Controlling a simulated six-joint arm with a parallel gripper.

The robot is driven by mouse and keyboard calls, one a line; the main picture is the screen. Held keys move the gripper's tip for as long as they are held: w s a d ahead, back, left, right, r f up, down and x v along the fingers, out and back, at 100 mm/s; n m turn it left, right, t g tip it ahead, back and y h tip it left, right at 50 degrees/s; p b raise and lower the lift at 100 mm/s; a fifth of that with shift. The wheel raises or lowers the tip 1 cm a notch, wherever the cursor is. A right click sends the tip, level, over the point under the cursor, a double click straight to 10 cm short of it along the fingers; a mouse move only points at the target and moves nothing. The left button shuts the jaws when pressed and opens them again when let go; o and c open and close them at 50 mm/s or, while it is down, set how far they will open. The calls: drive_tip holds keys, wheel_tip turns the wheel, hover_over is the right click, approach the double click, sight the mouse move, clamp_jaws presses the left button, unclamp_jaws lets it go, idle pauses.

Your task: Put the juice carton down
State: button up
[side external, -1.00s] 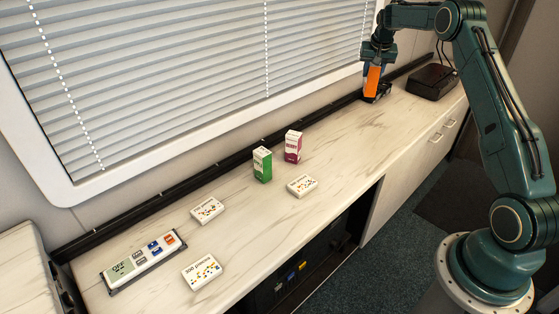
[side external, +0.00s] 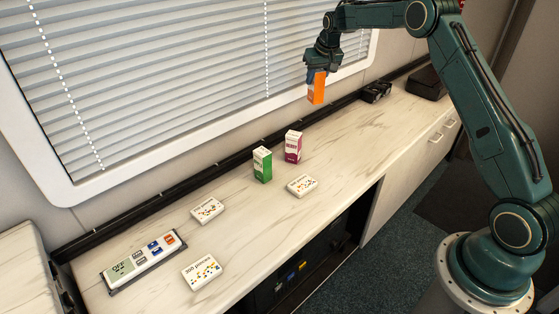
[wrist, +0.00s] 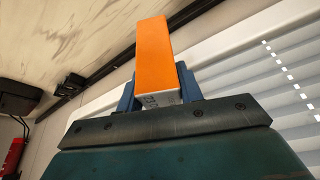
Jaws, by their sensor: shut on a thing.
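An orange juice carton (side external: 317,88) is held by my gripper (side external: 316,76) above the counter, in front of the window blinds. The carton hangs nearly upright and clear of the counter. In the wrist view the carton (wrist: 168,60) stands between the two blue fingers of my gripper (wrist: 160,85), which are shut on it. A green carton (side external: 262,164) and a magenta carton (side external: 293,147) stand upright on the counter, lower and to the left of my gripper.
On the marble-look counter (side external: 345,155) lie several white puzzle boxes, one of them (side external: 302,186) beside the cartons. A display panel with buttons (side external: 143,260) lies at the left end. A small black object (side external: 376,92) and a black box (side external: 428,83) sit at the far right. The counter's right-middle stretch is clear.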

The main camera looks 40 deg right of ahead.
wheel_tip(320, 180, down, 16)
drive_tip(key=shift+r, duration=0.25)
idle(0.3)
drive_tip(key=shift+f, duration=2.15)
drive_tip(key=shift+f, duration=0.15)
drive_tip(key=o, duration=1.1)
drive_tip(key=v, duration=1.2)
